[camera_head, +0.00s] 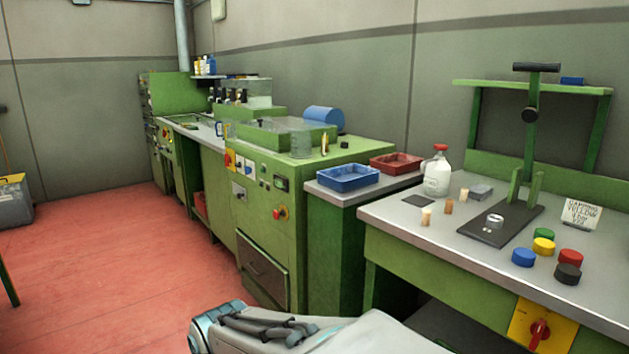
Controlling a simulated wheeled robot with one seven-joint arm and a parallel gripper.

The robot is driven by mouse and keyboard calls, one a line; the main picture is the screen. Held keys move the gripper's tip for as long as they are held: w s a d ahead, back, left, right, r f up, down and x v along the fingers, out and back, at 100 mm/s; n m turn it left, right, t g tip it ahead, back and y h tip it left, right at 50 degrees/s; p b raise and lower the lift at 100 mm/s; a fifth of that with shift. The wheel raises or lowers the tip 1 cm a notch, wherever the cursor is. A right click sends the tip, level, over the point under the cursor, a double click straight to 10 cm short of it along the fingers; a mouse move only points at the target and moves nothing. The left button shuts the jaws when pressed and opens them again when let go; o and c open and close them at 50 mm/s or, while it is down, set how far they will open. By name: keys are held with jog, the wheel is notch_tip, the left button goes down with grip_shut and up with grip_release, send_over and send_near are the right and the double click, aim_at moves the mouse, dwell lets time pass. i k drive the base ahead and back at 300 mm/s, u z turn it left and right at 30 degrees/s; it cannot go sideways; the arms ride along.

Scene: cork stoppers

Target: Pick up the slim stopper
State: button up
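Three small stoppers stand upright on the right workbench. A pale stopper (426,217) is nearest the bench's left edge. A browner stopper (449,207) stands behind it to the right. Another pale, narrow-looking stopper (464,194) stands further back, by a grey block. They are small in this view, and I cannot tell for sure which is the slimmest. Part of my arm shows at the bottom centre, below and apart from the bench. My gripper cannot be made out.
The workbench (480,262) also holds a white jug (437,175) with a red cap, a green press (529,140), a sign (581,214) and several coloured caps. Blue (347,184) and red (396,170) trays stand to the left. Red floor (110,270) is clear at left.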

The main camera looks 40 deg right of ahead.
aim_at(464, 191)
jog(key=z, duration=0.4)
jog(key=i, duration=0.9)
jog(key=z, duration=1.3)
jog(key=i, duration=0.45)
jog(key=z, duration=0.45)
